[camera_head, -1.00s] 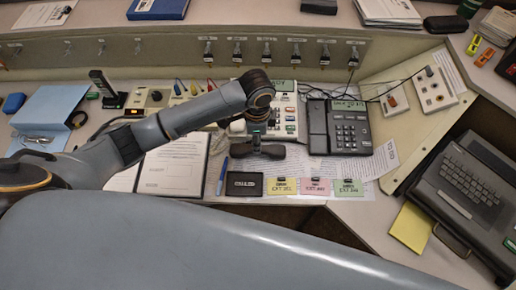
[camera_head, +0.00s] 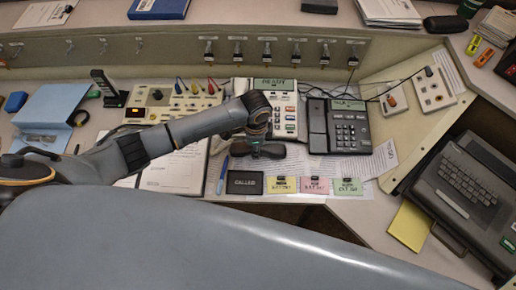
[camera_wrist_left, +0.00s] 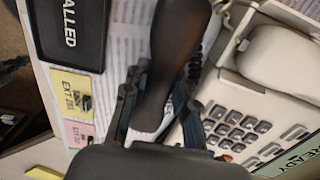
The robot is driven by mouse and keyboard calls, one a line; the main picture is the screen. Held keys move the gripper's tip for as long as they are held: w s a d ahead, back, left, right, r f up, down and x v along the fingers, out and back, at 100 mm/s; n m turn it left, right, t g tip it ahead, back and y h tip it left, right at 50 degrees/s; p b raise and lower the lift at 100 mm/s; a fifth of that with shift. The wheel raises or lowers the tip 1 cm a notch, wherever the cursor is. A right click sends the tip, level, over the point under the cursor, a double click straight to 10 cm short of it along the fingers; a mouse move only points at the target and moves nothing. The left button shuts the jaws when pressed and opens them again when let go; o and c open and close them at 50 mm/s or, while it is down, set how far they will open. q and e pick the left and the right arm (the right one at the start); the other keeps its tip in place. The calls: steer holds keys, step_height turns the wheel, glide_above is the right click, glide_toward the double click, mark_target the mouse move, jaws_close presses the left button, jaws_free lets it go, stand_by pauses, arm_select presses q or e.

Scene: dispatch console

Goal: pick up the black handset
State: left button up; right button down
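The black handset (camera_head: 290,151) lies across the papers in front of the white desk phone in the head view. In the left wrist view the handset (camera_wrist_left: 178,40) runs down from the top edge to between the fingers. My left gripper (camera_head: 256,146) is low over the handset's middle, pointing down. In the left wrist view its fingers (camera_wrist_left: 156,92) stand one on each side of the handle and look open; contact is hard to tell. My right gripper is in neither view.
The white phone (camera_head: 285,112) and the black desk phone (camera_head: 349,130) stand just behind. A black CALLED sign (camera_head: 245,182) and yellow, pink and green tags lie in front. A blue pen (camera_head: 222,175) and a binder (camera_head: 175,170) are to the left.

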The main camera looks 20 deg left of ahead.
arm_select(q)
jaws_close()
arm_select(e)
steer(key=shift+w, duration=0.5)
arm_select(q)
steer(key=shift+r, duration=0.1)
